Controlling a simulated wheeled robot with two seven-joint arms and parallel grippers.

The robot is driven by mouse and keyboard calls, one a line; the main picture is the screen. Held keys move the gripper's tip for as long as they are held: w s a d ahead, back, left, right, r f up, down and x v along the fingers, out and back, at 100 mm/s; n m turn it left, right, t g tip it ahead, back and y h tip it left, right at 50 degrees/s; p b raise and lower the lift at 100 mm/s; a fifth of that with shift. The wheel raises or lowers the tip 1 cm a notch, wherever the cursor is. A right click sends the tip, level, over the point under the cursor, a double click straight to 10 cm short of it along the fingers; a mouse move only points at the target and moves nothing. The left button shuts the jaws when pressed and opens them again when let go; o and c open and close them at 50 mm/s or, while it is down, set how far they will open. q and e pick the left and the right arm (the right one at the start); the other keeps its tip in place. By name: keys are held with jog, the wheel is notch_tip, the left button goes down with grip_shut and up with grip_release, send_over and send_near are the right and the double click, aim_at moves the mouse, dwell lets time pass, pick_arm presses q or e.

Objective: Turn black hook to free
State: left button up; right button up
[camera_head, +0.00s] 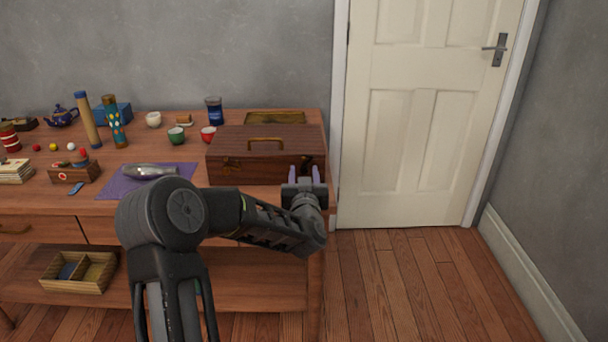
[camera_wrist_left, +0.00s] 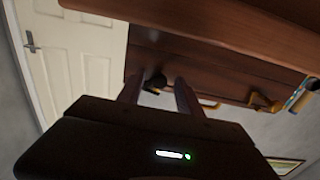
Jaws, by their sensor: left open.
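A dark wooden box (camera_head: 265,142) with a brass handle on its lid (camera_head: 265,143) stands shut on the table. My left gripper (camera_head: 304,172) is at the right end of the box's front, its two fingers apart. In the left wrist view, which is turned over, the black hook (camera_wrist_left: 155,84) shows on the box front between the tips of my left gripper (camera_wrist_left: 158,92). I cannot tell whether the fingers touch it. A brass latch (camera_wrist_left: 265,102) sits on the same front, further along. My right gripper is not in view.
The wooden table (camera_head: 320,122) carries a purple cloth (camera_head: 118,187) with a silvery object (camera_head: 150,171), cups, a blue jar (camera_head: 215,112) and tall tubes left of the box. A divided tray (camera_head: 78,271) is on the lower shelf. The floor at right, before the door (camera_head: 425,110), is clear.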

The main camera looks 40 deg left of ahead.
pick_arm(q)
grip_shut()
dwell(0.4)
